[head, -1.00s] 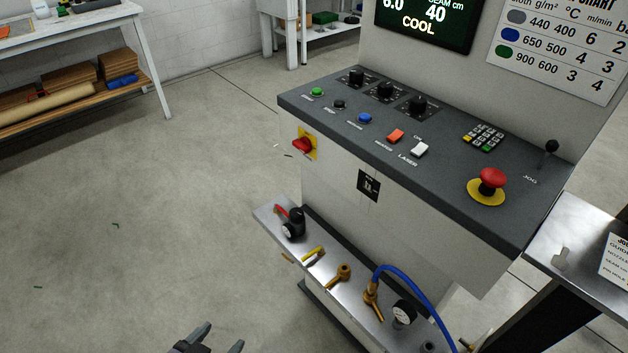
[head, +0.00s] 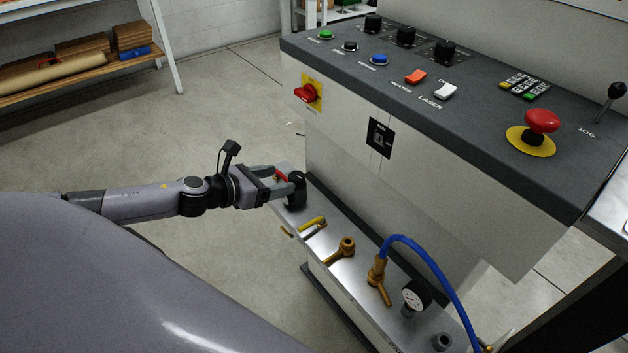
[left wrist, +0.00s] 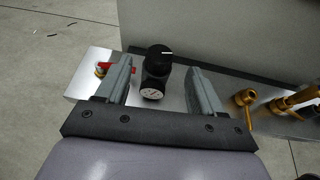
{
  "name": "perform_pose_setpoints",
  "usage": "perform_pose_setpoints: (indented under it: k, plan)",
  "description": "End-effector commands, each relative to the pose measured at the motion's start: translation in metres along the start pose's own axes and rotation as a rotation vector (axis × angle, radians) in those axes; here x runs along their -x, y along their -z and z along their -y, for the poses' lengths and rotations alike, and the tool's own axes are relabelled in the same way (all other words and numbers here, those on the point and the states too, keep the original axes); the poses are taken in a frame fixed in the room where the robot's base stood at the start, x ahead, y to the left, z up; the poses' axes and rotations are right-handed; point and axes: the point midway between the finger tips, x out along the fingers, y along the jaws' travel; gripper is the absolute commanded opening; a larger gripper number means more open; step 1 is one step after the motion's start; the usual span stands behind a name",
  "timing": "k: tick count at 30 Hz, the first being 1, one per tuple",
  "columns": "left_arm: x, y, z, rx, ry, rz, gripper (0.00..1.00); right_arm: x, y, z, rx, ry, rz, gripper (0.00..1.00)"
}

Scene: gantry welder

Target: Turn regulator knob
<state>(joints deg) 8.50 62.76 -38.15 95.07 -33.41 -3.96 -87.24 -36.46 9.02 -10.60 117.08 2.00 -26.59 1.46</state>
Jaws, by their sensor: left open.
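The regulator is a black body with a round black knob (left wrist: 159,54) on top and a white-faced gauge on its near side. It stands at the left end of the metal shelf. In the head view the regulator (head: 297,188) is partly covered by my left gripper (head: 286,184). In the left wrist view my left gripper (left wrist: 160,80) is open, with one finger on each side of the regulator and gaps on both sides. The knob lies between the fingers, towards their tips. A white mark shows on the knob. My right gripper is not in view.
A red-handled valve (left wrist: 116,69) sits left of the regulator, close to the left finger. Brass fittings (head: 342,250), a blue hose (head: 432,262) and another gauge (head: 413,298) stand further right on the shelf (head: 345,270). The control console (head: 440,110) rises behind and above.

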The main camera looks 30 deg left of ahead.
Motion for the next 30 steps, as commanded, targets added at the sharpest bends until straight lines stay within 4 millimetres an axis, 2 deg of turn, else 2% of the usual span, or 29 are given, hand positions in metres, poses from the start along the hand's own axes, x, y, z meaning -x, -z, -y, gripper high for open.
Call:
perform_pose_setpoints:
  k: [5,18,24,30]
  plan:
    - [-0.012,-0.002,0.0,0.002,-0.001,0.002,0.67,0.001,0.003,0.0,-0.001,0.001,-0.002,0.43]
    - [-0.06,-0.001,0.0,0.006,-0.001,0.002,0.67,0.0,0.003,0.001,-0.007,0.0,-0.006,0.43]
    - [-0.069,0.0,0.001,0.005,0.001,0.0,0.67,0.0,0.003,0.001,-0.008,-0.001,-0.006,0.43]
    - [-0.07,0.0,0.001,0.005,0.001,0.0,0.67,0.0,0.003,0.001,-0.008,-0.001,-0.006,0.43]
